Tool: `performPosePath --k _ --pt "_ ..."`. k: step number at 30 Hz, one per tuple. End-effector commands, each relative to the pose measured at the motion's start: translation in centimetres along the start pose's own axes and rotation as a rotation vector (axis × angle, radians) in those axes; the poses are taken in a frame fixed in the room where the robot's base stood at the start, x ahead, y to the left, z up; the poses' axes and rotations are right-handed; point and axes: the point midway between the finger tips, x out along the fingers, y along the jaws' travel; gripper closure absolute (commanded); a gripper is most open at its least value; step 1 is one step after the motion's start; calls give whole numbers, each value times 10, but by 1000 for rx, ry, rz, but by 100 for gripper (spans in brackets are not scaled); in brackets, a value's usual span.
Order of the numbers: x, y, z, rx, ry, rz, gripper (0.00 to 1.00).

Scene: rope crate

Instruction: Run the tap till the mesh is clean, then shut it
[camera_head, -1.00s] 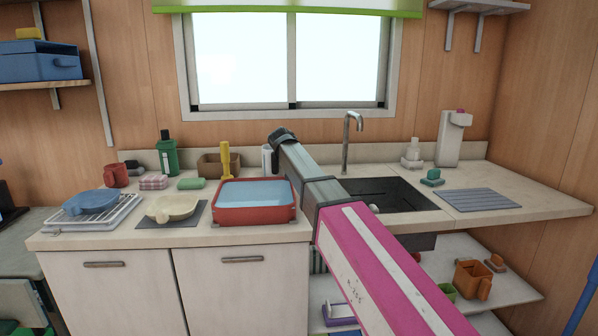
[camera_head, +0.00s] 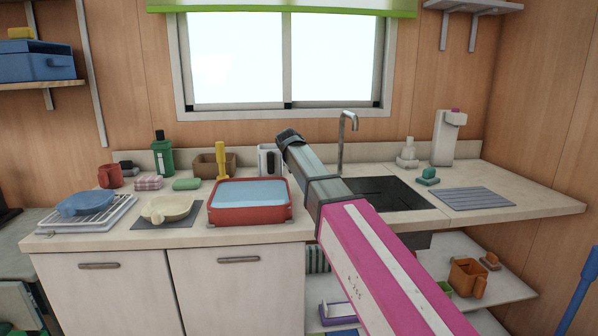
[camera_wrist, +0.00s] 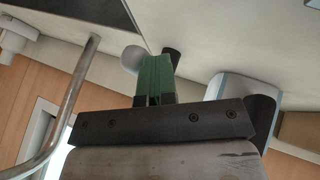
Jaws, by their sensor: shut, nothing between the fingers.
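The grey metal tap (camera_head: 342,142) stands upright behind the dark sink (camera_head: 408,197), its spout curving over at the top. No water shows at its spout in the head view. The tap's curved pipe (camera_wrist: 72,100) is at the left in the wrist view, with a dark corner of the sink (camera_wrist: 105,12) above it. My gripper (camera_wrist: 155,75) has green fingers, shut and empty, beside a pale rounded part (camera_wrist: 131,59) and a dark cylinder (camera_wrist: 172,56); contact cannot be told. In the head view the fingers are hidden behind my arm. I cannot make out the mesh.
A red basin of water (camera_head: 250,216) stands left of my arm. A white container with a dark handle (camera_head: 267,158) is behind it, close to my arm. A green bottle (camera_head: 162,155) stands farther left. The counter right of the sink holds a grey ribbed mat (camera_head: 474,198).

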Motion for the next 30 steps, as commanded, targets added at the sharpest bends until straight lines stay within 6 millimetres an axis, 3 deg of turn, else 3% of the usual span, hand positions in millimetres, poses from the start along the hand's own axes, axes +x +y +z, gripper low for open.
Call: performPosePath --k 17,30 --pt "16 38 7 -361 193 -192 100" --pt "22 47 6 -357 189 -189 100"
